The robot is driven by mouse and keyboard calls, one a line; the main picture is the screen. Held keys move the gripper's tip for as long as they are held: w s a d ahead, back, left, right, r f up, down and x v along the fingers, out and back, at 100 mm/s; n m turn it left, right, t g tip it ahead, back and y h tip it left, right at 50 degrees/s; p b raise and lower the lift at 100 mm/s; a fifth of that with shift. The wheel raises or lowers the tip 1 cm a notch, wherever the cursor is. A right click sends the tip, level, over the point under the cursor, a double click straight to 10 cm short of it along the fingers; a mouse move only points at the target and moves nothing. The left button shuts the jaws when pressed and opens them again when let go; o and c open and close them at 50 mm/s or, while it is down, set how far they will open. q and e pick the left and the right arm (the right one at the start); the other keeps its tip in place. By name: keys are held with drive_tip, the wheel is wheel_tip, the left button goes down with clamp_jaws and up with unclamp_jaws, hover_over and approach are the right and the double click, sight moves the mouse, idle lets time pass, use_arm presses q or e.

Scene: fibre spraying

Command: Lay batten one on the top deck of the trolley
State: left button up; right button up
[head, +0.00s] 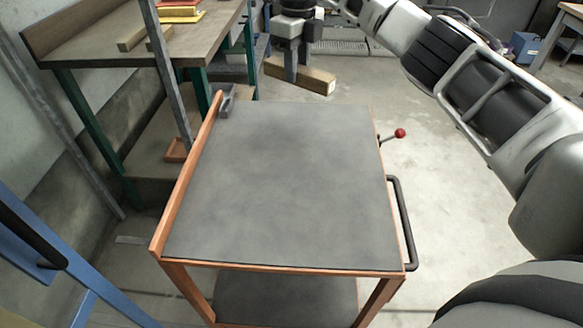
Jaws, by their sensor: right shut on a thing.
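The trolley has an orange frame and a bare grey top deck (285,190) in the middle of the head view. My right arm comes in from the right and reaches over the far side of the trolley. My right gripper (291,72) points down beyond the deck's far edge and is shut on a wooden batten (313,79). The batten lies crosswise in the jaws, and its right end shows best. The fingers hide part of it. I cannot tell which batten it is by any mark. My left gripper is not in view.
A workbench (130,45) with green legs stands at the far left, with another wooden piece (135,38) and red and yellow items (180,10) on it. A small grey part (227,104) sits at the deck's far left corner. A red-knobbed lever (399,133) and black handle (402,225) stick out right.

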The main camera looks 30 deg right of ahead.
drive_tip(key=w+d+f+m+b, duration=0.1)
drive_tip(key=w+d+f+m, duration=0.1)
drive_tip(key=d+m, duration=0.5)
drive_tip(key=m, duration=0.5)
hover_over(316, 164)
drive_tip(key=f, duration=0.5)
drive_tip(key=w+f, duration=0.1)
drive_tip(key=f, duration=0.2)
drive_tip(key=shift+d+f, duration=0.25)
drive_tip(key=shift+d, duration=0.1)
drive_tip(key=shift+s+a+f+n, duration=0.3)
drive_tip(key=shift+s+f, duration=0.25)
drive_tip(key=shift+f, duration=0.15)
wheel_tip(316, 164, down, 2)
drive_tip(key=shift+f, duration=0.2)
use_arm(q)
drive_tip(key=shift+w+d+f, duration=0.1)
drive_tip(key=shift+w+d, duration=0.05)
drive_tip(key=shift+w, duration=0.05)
use_arm(e)
drive_tip(key=shift+f, duration=0.25)
